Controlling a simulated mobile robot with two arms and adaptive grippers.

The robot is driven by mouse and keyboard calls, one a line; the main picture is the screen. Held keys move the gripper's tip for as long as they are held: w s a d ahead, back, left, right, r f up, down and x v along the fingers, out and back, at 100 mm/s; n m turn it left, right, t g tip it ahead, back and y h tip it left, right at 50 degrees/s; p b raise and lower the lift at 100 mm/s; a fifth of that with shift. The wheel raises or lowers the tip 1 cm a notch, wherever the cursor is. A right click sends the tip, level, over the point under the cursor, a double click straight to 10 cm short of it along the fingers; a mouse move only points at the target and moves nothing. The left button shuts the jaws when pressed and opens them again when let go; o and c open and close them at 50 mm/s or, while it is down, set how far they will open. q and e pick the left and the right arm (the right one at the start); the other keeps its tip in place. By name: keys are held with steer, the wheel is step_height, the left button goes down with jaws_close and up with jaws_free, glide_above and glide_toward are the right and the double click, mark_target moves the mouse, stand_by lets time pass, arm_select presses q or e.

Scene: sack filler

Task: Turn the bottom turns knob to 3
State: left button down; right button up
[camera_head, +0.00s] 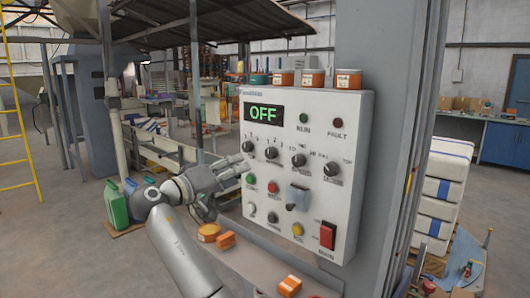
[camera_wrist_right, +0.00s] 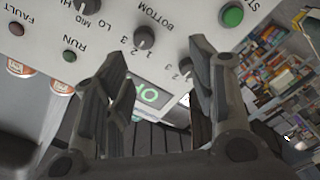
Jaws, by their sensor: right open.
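The control panel (camera_head: 290,190) has a row of dark knobs under a display (camera_head: 263,113) that reads OFF. The bottom turns knob (camera_head: 271,153) is the second from the left. In the right wrist view the panel appears upside down, and this knob (camera_wrist_right: 145,37) sits by the word BOTTOM and the numbers 1, 2, 3. I cannot tell which number it points to. My right gripper (camera_head: 237,172) is open and empty, left of the panel's knobs. In the wrist view its fingers (camera_wrist_right: 158,62) are spread below the knob in the picture, apart from it. My left gripper is not in view.
Another numbered knob (camera_head: 249,146) is close by, partly behind a finger in the wrist view. A green button (camera_head: 250,178), a red button (camera_head: 272,187), a grey switch (camera_head: 298,197) and a red main switch (camera_head: 327,235) lie lower. Orange-and-white containers (camera_head: 312,78) stand on top.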

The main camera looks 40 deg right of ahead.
mark_target(268, 154)
steer(key=shift+m+g, duration=0.5)
steer(key=d+p, duration=0.1)
steer(key=d, duration=0.2)
steer(key=d+r+p, duration=0.1)
steer(key=d, duration=0.3)
steer(key=d+r+p, duration=0.1)
steer(key=d, duration=0.3)
steer(key=shift+d+p, duration=0.15)
steer(key=shift+p, duration=0.2)
